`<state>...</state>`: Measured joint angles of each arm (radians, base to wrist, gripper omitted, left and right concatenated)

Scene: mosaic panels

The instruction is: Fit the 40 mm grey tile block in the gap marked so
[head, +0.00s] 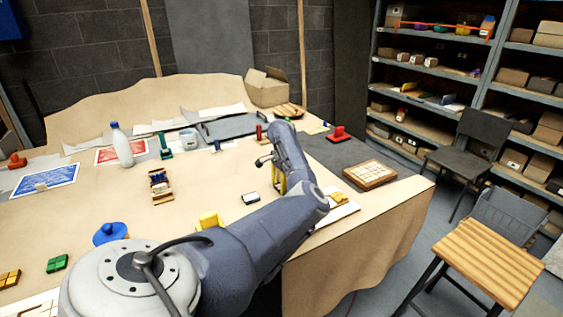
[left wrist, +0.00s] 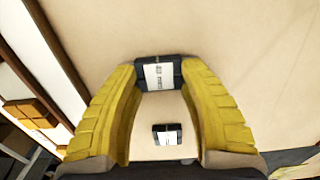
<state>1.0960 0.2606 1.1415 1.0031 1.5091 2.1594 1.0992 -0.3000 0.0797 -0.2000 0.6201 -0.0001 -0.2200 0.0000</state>
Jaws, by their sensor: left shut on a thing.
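My left gripper (head: 279,183) is over the table, its yellow fingers partly hidden behind my arm in the head view. In the left wrist view its fingertips (left wrist: 158,72) are shut on a dark grey block (left wrist: 157,74) with a white label, whose print is hard to read. A second, smaller-looking dark block with a white label (left wrist: 167,134) lies on the table and shows between the fingers; it seems to be the block (head: 250,198) left of the gripper in the head view. A pale panel with yellow tiles (head: 338,197) lies right of the gripper. The marked gap cannot be made out.
A wooden tray of tiles (head: 370,175) stands to the right near the table edge. A yellow block (head: 210,221), a blue lidded pot (head: 110,233), a white bottle (head: 122,146) and a dark tile rack (head: 160,186) stand left. Bare table (head: 205,180) lies between them.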

